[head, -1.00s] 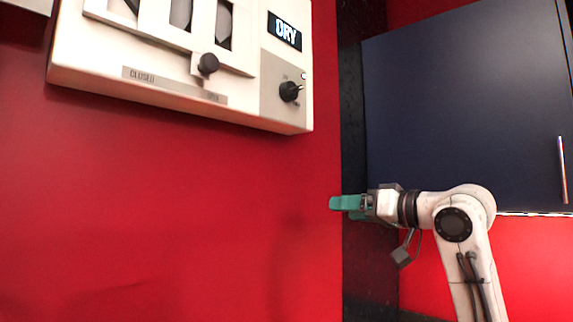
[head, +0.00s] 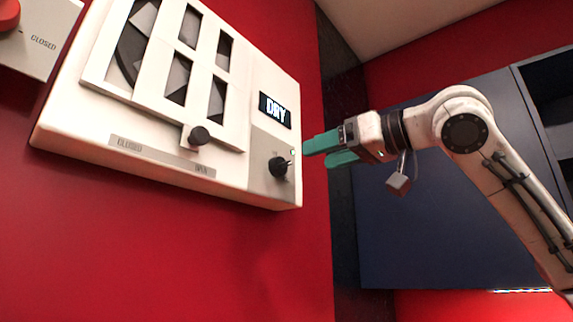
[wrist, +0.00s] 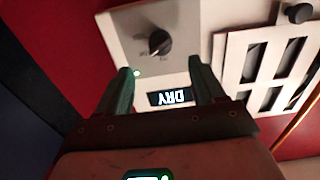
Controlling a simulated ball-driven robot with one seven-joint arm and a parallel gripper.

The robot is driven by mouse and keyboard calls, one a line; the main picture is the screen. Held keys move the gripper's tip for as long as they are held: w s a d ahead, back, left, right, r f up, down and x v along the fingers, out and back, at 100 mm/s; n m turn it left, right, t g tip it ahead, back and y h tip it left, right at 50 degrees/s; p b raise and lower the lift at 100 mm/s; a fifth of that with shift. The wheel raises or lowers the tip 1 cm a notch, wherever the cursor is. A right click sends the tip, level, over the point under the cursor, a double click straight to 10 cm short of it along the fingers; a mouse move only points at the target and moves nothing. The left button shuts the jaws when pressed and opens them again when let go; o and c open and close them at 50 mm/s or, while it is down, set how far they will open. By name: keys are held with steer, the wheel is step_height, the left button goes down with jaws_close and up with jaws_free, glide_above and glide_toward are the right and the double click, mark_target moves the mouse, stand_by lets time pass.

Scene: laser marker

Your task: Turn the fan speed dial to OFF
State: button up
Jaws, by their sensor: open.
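The fan speed dial (head: 278,166) is a black knob on a grey plate at the right end of the white wall unit. It also shows in the wrist view (wrist: 159,42), just beyond the fingertips and roughly midway between them. The small print around it is too blurred to read. My gripper (head: 322,150), with teal fingers, is open and empty just right of the dial in the head view. In the wrist view my gripper (wrist: 160,75) has its two fingers apart, with the lit "DRY" display (wrist: 171,97) showing between them. The fingers do not appear to touch the dial.
The white unit (head: 150,165) has a slatted sliding cover with a black knob (head: 199,136) left of the dial, above a CLOSED/OPEN strip. A red knob (head: 8,14) is at the upper left. A dark blue cabinet (head: 430,225) stands behind my arm.

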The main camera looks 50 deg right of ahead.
mark_target(287, 166)
steer(key=w+p, duration=0.2)
steer(key=w, duration=0.7)
steer(key=shift+a, duration=0.1)
steer(key=c, duration=1)
